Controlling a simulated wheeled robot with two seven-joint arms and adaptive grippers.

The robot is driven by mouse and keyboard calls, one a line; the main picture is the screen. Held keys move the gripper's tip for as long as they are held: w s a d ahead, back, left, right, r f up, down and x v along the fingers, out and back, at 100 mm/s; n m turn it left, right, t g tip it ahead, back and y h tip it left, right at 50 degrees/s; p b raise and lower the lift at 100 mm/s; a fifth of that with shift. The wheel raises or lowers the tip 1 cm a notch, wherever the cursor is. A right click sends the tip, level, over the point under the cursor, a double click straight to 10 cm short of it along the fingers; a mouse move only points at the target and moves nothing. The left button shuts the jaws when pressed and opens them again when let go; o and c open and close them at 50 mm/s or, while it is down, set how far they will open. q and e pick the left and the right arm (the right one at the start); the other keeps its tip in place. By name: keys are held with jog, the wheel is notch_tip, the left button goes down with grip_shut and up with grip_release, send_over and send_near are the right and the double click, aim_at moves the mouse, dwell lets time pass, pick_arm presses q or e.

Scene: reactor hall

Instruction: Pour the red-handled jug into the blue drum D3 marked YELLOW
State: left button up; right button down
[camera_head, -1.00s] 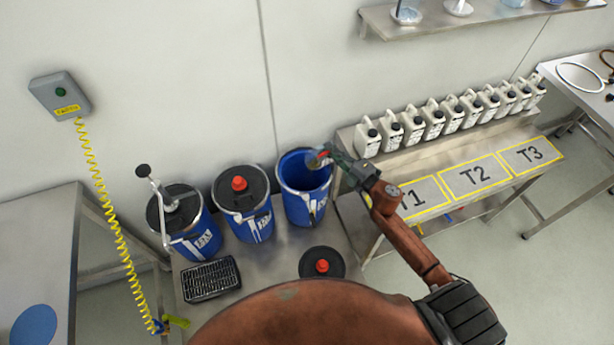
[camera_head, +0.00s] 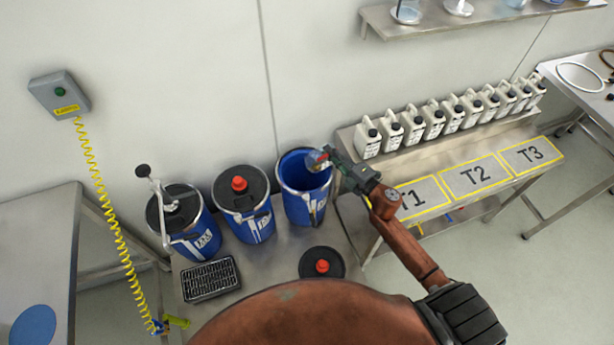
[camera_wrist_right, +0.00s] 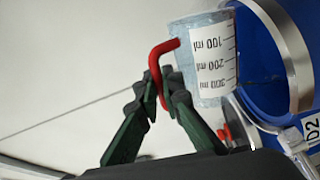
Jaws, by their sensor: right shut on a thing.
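My right gripper (camera_head: 334,156) is shut on the red handle of a clear jug (camera_head: 316,161), at the mouth of the open blue drum (camera_head: 297,208). In the right wrist view the gripper (camera_wrist_right: 160,92) grips the handle, and the jug (camera_wrist_right: 203,35) overlaps the drum's rim. The jug's printed scale reads upside down there, so it looks tipped well over. The level inside and any stream are unclear. The open drum is rightmost of three. A D2 label (camera_wrist_right: 312,130) shows at the right edge; I cannot tell which drum bears it. My left gripper is out of view.
The middle drum (camera_head: 246,223) has a lid with a red cap; the left drum (camera_head: 198,240) carries a pump. A loose lid (camera_head: 312,262) and a black grate (camera_head: 210,279) lie in front. White canisters (camera_head: 411,128) stand right, behind marked spaces T1 to T3.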

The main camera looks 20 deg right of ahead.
aim_at(321, 158)
jog(key=shift+s+a+f+n, duration=0.15)
jog(key=shift+a+f+n, duration=0.1)
jog(key=shift+a+n, duration=0.25)
dwell(0.7)
jog(key=shift+s+a+r+n, duration=0.2)
jog(key=shift+a+r+n, duration=0.15)
jog(key=shift+a+n, duration=0.45)
dwell(0.4)
jog(key=shift+s+a+r+n+p, duration=0.1)
jog(key=shift+a+n+p, duration=0.1)
jog(key=shift+a+n, duration=0.2)
jog(key=shift+s+a+r+n+p, duration=0.15)
jog(key=shift+a+n, duration=0.1)
jog(key=shift+n, duration=0.25)
jog(key=shift+s+a+n, duration=0.1)
jog(key=shift+a+n, duration=0.7)
jog(key=shift+n, duration=0.1)
jog(key=a+n, duration=0.2)
jog(key=s+a+n, duration=0.1)
jog(key=shift+a+f, duration=0.1)
jog(key=shift+f, duration=0.2)
